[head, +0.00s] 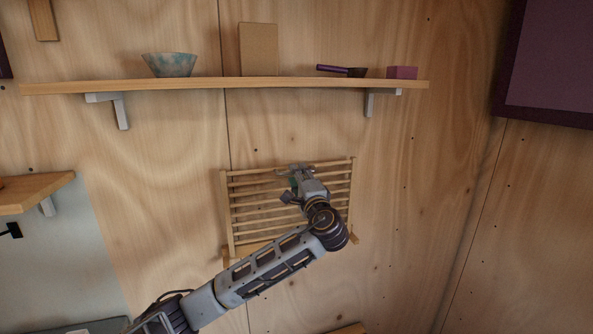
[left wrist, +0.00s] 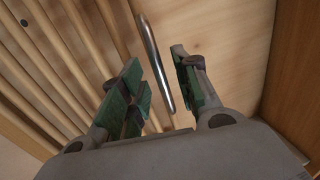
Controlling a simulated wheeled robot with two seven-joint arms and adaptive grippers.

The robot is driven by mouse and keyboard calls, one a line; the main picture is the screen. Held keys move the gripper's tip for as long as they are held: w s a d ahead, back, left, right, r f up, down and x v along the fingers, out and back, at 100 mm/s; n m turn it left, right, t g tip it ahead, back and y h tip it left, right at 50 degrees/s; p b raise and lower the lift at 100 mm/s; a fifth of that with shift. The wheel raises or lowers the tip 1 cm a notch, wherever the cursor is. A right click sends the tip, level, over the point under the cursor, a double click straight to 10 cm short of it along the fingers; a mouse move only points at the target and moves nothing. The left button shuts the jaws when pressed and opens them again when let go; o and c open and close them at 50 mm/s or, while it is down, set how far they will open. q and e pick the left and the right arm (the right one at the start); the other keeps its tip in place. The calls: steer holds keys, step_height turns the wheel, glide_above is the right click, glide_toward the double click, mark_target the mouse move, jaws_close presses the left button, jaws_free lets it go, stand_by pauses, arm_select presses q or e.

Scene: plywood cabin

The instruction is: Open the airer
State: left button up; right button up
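The airer (head: 240,212) is a wooden frame with several slats, mounted on the plywood wall below the long shelf. It looks folded close to the wall. Its slats (left wrist: 75,55) fill the left of the left wrist view. A slim metal bar (left wrist: 149,42), which looks like a handle, shows in the left wrist view between the finger pads. My left gripper (head: 296,177) is in front of the upper part of the airer. In the left wrist view my left gripper (left wrist: 160,85) is open, with green pads apart on either side of the bar. My right gripper is out of view.
A long shelf (head: 250,84) above the airer holds a bowl (head: 170,65), a board (head: 258,50), a small pan (head: 355,72) and a pink box (head: 402,73). A lower shelf (head: 35,191) juts in at left. The wall right of the airer is clear.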

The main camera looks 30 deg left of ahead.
arm_select(q)
steer(key=shift+x, duration=1.1)
jaws_close()
